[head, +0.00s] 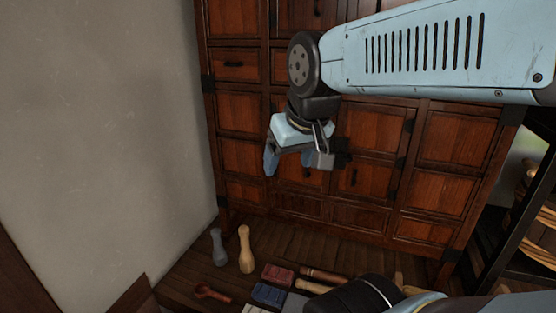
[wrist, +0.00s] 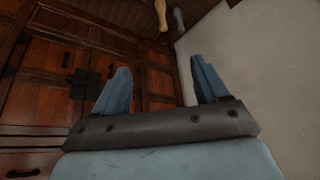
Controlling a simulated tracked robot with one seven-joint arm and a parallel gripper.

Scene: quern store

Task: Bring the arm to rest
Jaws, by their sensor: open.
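My gripper (head: 295,165) hangs in the air in front of the wooden cabinet (head: 370,130), fingers pointing down, with nothing between them. In the wrist view its two blue fingers (wrist: 162,90) stand well apart and empty. My light blue arm reaches in from the right, across the upper part of the head view. The contact between gripper and cabinet cannot be judged, but none is visible.
On the wooden floor below stand a grey pestle-like piece (head: 219,248) and a pale wooden one (head: 246,250). A red block (head: 278,274), a blue block (head: 268,294) and a wooden spoon (head: 212,293) lie nearby. A plain wall (head: 110,120) is at left, a dark rack (head: 520,200) at right.

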